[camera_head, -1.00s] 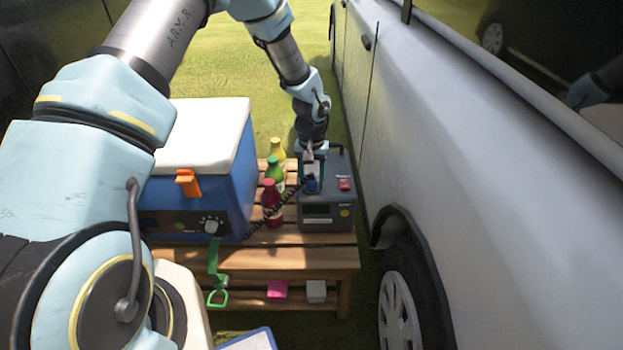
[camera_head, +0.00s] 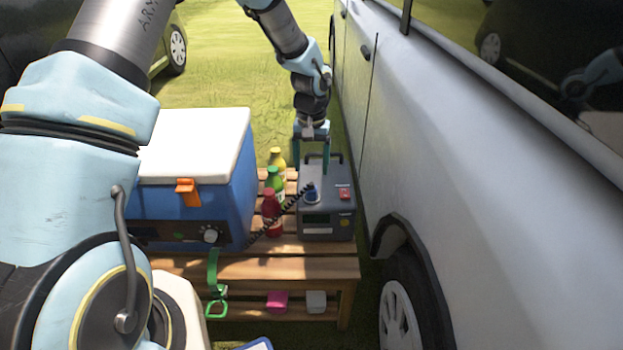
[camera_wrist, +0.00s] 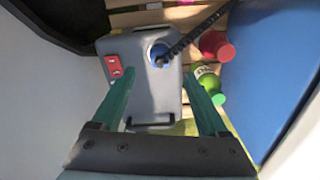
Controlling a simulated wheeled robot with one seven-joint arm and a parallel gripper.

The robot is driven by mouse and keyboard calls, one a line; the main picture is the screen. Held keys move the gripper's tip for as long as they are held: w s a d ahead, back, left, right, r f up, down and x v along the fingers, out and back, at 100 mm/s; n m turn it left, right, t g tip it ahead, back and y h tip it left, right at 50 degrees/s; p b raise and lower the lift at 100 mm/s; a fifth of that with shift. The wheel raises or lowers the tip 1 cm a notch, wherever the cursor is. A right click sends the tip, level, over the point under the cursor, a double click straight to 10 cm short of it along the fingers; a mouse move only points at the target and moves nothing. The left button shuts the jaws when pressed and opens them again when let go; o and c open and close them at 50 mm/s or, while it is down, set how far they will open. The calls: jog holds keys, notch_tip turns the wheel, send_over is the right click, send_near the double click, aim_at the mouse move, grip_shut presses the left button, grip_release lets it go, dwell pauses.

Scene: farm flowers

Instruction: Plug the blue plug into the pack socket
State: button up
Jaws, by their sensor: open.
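The grey power pack (camera_head: 327,222) stands on the wooden bench, with a red switch (camera_head: 344,194) on its top right. The blue plug (camera_head: 311,195) sits on top of the pack at its left front, with a black coiled cable running from it to the lower left. In the wrist view the blue plug (camera_wrist: 158,53) appears upright at the pack's top, over where a socket would be; the socket itself is hidden. My gripper (camera_head: 312,172) is open and empty above the rear of the pack, apart from the plug. Its green fingers (camera_wrist: 163,105) point down, spread wide.
A blue cooler (camera_head: 195,180) with a white lid and orange latch stands left of the pack. Red, green and yellow bottles (camera_head: 270,205) stand between them. A white vehicle (camera_head: 450,150) is close on the right. A green strap (camera_head: 214,280) hangs at the bench front.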

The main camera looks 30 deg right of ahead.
jog(key=shift+r, duration=1.15)
jog(key=a+r+n+t+p, duration=0.15)
jog(key=a+r+p, duration=0.35)
jog(key=a+r, duration=0.65)
jog(key=a+r+n+g+p, duration=0.15)
jog(key=a+r+p, duration=0.25)
jog(key=a+r, duration=0.75)
jog(key=s+a+n+t+p, duration=0.1)
jog(key=s+a+n+p, duration=0.1)
jog(key=s+a, duration=0.5)
jog(key=a+n, duration=0.1)
jog(key=a, duration=0.4)
jog(key=shift+a+r+t+p, duration=0.3)
jog(key=shift+a+r+p, duration=0.05)
jog(key=shift+r+p, duration=0.05)
jog(key=shift+w, duration=0.1)
